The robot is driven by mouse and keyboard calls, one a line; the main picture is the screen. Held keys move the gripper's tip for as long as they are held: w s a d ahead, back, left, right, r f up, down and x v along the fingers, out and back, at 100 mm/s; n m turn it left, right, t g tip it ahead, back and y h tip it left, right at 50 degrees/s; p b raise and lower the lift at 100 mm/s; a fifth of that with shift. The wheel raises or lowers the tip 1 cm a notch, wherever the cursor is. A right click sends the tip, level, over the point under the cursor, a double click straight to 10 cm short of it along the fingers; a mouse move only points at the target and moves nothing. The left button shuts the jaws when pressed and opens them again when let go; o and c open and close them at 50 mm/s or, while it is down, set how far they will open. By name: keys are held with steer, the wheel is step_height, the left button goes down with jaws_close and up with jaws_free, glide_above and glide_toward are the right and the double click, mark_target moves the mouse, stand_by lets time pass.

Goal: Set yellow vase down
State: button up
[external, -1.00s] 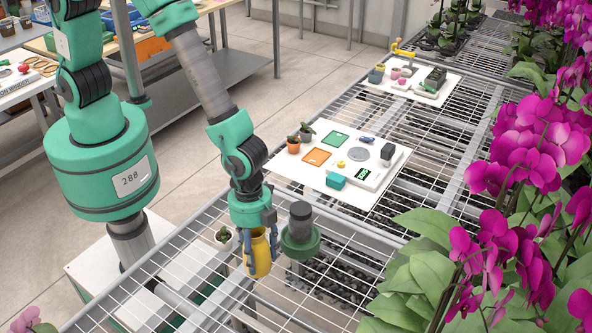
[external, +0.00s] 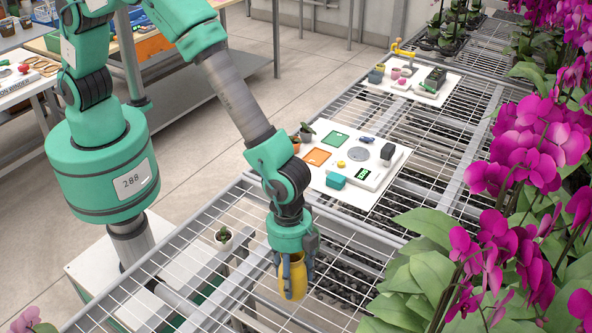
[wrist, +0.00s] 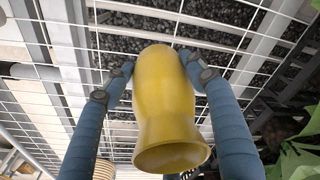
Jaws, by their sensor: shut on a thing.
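The yellow vase (external: 293,277) is upright in my gripper (external: 294,270) over the wire mesh bench in the external view. In the wrist view the yellow vase (wrist: 166,95) lies between the two blue fingers of my gripper (wrist: 160,80), its open mouth toward the camera. The fingers are shut on its sides. I cannot tell whether its base touches the mesh.
The wire mesh bench (external: 215,283) is mostly bare around the vase. A white board (external: 388,193) with a scale and small items lies behind. Pink orchids (external: 530,160) with broad leaves crowd the right side.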

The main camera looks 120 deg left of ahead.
steer(key=shift+f+b, duration=0.3)
steer(key=shift+f, duration=1.4)
steer(key=shift+f, duration=0.1)
steer(key=o, duration=1.5)
steer(key=shift+c, duration=0.2)
step_height(320, 180, up, 12)
steer(key=s+p, duration=0.1)
steer(key=shift+a, duration=0.45)
